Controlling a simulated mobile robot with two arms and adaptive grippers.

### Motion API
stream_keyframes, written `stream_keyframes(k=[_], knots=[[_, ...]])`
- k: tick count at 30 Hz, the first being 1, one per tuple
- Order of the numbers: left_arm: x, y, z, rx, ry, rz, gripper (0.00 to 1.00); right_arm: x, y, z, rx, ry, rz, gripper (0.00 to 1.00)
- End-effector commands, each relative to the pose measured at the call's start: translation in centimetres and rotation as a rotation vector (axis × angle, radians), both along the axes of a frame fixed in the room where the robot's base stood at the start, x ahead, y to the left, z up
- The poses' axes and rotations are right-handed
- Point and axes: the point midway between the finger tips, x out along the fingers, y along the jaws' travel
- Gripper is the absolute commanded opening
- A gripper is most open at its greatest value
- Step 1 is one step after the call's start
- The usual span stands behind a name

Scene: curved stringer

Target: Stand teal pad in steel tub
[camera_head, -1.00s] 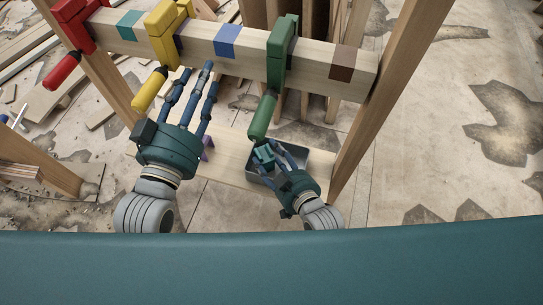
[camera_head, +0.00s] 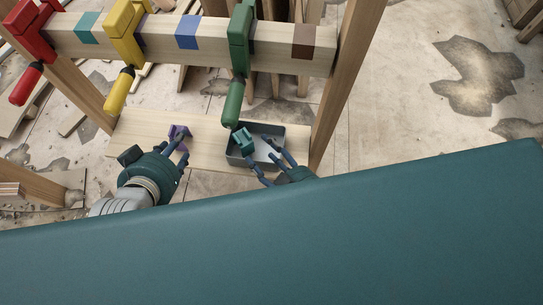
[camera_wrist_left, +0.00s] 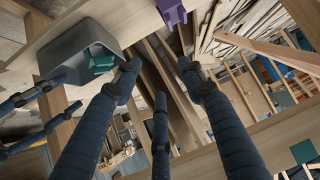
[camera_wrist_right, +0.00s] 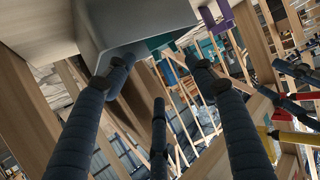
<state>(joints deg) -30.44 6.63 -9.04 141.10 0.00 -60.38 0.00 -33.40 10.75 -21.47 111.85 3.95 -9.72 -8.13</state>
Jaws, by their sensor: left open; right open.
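The steel tub (camera_head: 299,133) is a grey open box on the low wooden shelf, and it also shows in the left wrist view (camera_wrist_left: 70,48). The teal pad (camera_head: 243,140) is at the tub's left end, apparently inside it. It shows within the tub's opening in the left wrist view (camera_wrist_left: 103,62). It looks upright, but I cannot tell its exact tilt or whether it touches the floor. My right gripper (camera_head: 266,160) is open at the tub's near side, fingers pointing toward it, the pad just left. My left gripper (camera_head: 178,152) is open near a purple piece.
The purple piece (camera_head: 180,131) stands on the shelf (camera_head: 212,150) left of the tub. Above, a beam (camera_head: 270,52) carries red (camera_head: 33,35), yellow (camera_head: 127,30) and green (camera_head: 240,40) clamps. The green handle (camera_head: 232,103) hangs close over the tub. A wooden post (camera_head: 345,85) stands right.

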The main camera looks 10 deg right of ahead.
Motion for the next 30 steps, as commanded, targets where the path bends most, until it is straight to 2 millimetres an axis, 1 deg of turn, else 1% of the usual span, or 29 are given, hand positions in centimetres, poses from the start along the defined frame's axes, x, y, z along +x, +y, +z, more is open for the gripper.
stream_keyframes(k=[1, 3, 6, 10, 14, 30], knots=[[-0.8, 0.3, -0.4, 0.008, 0.038, 0.003, 0.41, -0.6, -0.3, 0.3, -0.002, 0.002, 0.0, 0.55], [-1.7, 0.6, -1.2, 0.02, 0.088, 0.006, 0.41, -1.2, -0.6, 0.6, -0.001, 0.002, 0.0, 0.55], [-2.8, 1.0, -2.0, 0.031, 0.14, 0.01, 0.41, -1.9, -0.9, 0.9, -0.001, 0.002, 0.0, 0.55], [-3.7, 1.3, -2.6, 0.04, 0.18, 0.013, 0.41, -2.3, -1.1, 1.1, -0.001, 0.0, 0.0, 0.55], [-4.0, 1.4, -2.8, 0.041, 0.191, 0.014, 0.41, -2.4, -1.2, 1.1, 0.0, 0.0, 0.0, 0.55], [-3.9, 1.4, -2.8, 0.041, 0.19, 0.014, 0.41, -2.4, -1.1, 1.1, 0.0, 0.0, 0.0, 0.55]])
